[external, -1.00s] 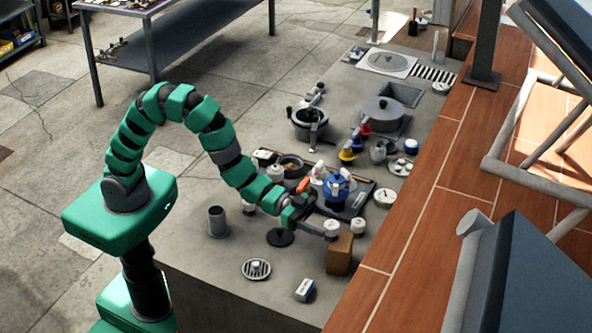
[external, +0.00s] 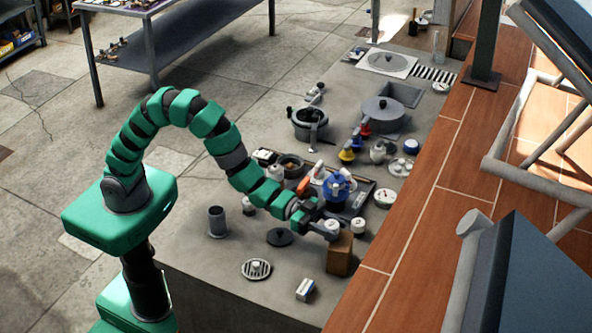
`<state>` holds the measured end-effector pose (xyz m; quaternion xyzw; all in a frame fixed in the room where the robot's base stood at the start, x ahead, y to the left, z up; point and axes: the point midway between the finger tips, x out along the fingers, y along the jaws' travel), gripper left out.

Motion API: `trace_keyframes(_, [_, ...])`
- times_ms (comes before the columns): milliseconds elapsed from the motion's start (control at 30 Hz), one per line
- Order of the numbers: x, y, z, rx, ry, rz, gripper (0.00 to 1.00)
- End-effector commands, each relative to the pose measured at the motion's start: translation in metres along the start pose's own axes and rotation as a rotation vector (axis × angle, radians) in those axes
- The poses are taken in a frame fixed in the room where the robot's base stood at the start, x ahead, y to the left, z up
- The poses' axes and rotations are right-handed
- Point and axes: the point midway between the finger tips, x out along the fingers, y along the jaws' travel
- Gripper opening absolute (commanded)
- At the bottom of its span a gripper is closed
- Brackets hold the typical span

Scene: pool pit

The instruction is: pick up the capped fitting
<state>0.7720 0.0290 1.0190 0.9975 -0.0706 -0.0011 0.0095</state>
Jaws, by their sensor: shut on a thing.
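The capped fitting, a small pale, round-topped piece (external: 332,229), is just beside the upper left of a brown block. My gripper (external: 322,226) reaches it from the left and is shut on it. The fingers are small and dark here, so their exact grip is hard to see. I cannot tell whether the fitting touches the counter or the block.
The brown block (external: 340,258) stands close below my gripper. A white-topped piece (external: 358,226) is just right.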

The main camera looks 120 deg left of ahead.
Motion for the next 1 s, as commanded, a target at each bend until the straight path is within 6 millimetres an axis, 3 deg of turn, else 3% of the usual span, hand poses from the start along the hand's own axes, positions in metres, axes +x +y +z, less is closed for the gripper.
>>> trace_keyframes(267, [0.0, 0.0, -0.015, 0.0, 0.003, 0.0, 0.09])
trace_keyframes(467, [0.0, 0.001, -0.038, 0.002, 0.004, 0.0, 0.09])
trace_keyframes(767, [-0.035, 0.007, -0.04, 0.0, 0.002, 0.0, 0.09])
trace_keyframes(1000, [-0.082, 0.015, -0.043, 0.0, 0.0, -0.001, 0.09])
